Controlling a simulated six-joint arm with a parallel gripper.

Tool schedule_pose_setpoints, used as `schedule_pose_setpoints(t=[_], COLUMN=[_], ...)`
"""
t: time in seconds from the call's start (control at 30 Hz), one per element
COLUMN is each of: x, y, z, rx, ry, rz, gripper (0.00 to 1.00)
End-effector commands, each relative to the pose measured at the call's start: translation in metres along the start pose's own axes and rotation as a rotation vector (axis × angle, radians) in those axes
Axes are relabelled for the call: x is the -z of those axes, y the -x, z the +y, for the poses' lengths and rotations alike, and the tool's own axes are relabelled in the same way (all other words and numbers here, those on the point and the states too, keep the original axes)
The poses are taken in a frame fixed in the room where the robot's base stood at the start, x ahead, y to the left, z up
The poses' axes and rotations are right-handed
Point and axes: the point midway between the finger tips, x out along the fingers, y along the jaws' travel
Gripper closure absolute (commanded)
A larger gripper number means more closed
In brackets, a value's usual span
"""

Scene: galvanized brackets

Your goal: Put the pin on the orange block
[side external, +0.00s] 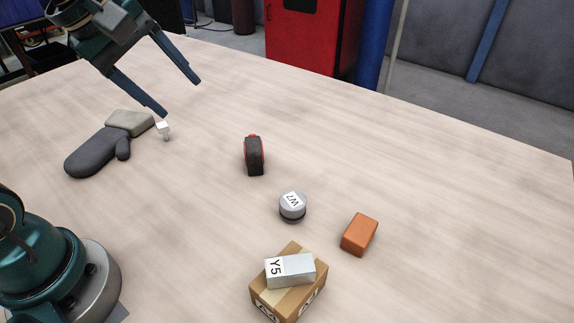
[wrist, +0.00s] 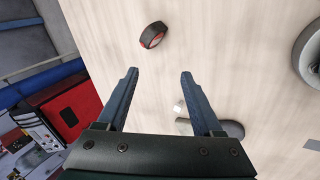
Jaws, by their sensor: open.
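The orange block (side external: 359,235) lies on the table at the lower right of the side view, with nothing on top. A small pale piece with a white top (side external: 163,130), apparently the pin, stands beside the beige block and the mitt. It also shows small in the wrist view (wrist: 179,107), near the right-hand finger. My gripper (side external: 181,98) is open and empty, raised over the table at the upper left, with one fingertip appearing just above the pin in the picture. In the wrist view its two fingers (wrist: 160,73) are spread with bare table between them. The orange block is outside the wrist view.
A dark grey mitt (side external: 92,153) and a beige block (side external: 130,122) lie left of the pin. A tape measure (side external: 254,156), a grey cylinder marked W7 (side external: 292,210) and a cardboard box (side external: 273,302) bearing a Y5 box (side external: 297,269) stand nearer the orange block. The right side is clear.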

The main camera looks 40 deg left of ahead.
Motion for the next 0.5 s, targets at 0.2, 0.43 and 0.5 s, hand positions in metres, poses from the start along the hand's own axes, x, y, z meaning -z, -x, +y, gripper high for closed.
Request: schedule_pose_setpoints(t=[0.2, 0.43, 0.5], x=[0.067, 0.146, 0.168], y=[-0.040, -0.092, -0.108], z=[0.025, 0.011, -0.002], rx=[0.070, 0.146, 0.171], ry=[0.590, 1.105, 1.219], rz=[0.008, 0.032, 0.039], gripper=[0.32, 0.32, 0.32])
